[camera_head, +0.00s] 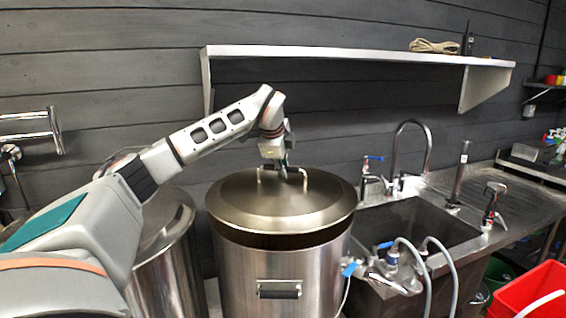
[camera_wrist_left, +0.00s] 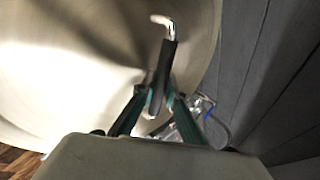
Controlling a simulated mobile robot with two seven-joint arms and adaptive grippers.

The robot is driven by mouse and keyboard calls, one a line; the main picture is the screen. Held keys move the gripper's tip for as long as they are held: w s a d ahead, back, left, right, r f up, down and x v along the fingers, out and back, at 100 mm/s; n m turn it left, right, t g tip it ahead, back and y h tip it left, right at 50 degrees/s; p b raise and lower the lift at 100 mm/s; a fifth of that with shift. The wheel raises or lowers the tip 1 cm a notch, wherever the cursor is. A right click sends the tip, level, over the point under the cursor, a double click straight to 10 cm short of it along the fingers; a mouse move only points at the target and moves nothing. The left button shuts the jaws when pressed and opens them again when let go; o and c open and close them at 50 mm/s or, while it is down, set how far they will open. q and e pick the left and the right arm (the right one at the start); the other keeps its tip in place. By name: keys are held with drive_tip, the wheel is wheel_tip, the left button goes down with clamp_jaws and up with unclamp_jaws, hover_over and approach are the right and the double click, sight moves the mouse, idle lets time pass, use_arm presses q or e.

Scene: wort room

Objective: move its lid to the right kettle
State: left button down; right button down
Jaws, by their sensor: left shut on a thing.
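The round steel lid (camera_head: 270,205) is over the right kettle (camera_head: 250,270), roughly level. A dark band shows between the lid's edge and the kettle's front rim, so the lid appears a little above the rim there. My left gripper (camera_head: 284,166) is shut on the lid's bar handle (camera_head: 262,174). In the left wrist view the fingers (camera_wrist_left: 161,105) close around the handle's dark grip (camera_wrist_left: 163,68), with the pale lid (camera_wrist_left: 75,60) behind it. The left kettle (camera_head: 170,265) stands partly hidden behind my left arm. My right gripper is not in view.
A wall shelf (camera_head: 350,53) with a coiled rope (camera_head: 434,46) runs above the lid. A sink (camera_head: 420,228) with a tall tap (camera_head: 412,150) stands right of the kettle, with valves and hoses (camera_head: 400,262) close to it. A red crate (camera_head: 535,290) is at lower right.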

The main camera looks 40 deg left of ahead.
sight(283, 183)
use_arm(q)
drive_tip(key=shift+f, duration=0.7)
drive_tip(key=shift+f+b, duration=0.55)
drive_tip(key=shift+f, duration=0.5)
drive_tip(key=shift+f+b, duration=0.2)
drive_tip(key=shift+b, duration=0.15)
drive_tip(key=shift+f, duration=0.2)
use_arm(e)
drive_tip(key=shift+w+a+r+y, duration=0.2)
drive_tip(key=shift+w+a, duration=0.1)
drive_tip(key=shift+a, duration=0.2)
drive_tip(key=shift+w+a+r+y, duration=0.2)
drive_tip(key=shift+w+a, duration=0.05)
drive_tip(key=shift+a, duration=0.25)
use_arm(q)
drive_tip(key=c, duration=2)
unclamp_jaws()
drive_tip(key=shift+o, duration=0.2)
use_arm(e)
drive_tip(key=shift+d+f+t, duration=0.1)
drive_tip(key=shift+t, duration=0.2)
